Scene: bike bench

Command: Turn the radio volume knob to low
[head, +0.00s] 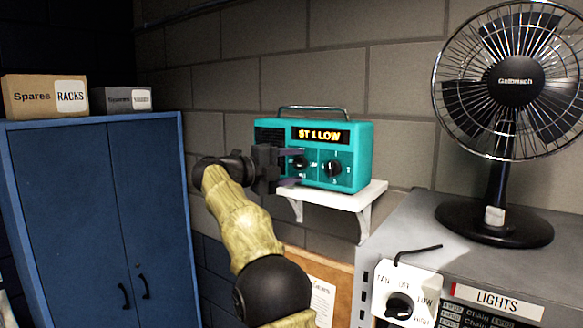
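The teal radio (351,155) stands on a small white wall shelf (345,199). Its lit display (320,135) reads "ST 1 LOW". Two dark knobs sit below the display: a left knob (300,162) and a right knob (333,169). My gripper (293,167) is at the radio's front from the left. Its two fingers are apart, one above and one below the left knob. They look open, with gaps to the knob; I cannot tell whether either touches it. The gripper body hides the radio's lower left front.
A black desk fan (503,225) stands on a grey cabinet (400,235) at the right. A white fan control box (425,283) with a black knob is on the cabinet's front. A blue cupboard (85,190) with boxes on top stands left. A corkboard (338,275) hangs below the shelf.

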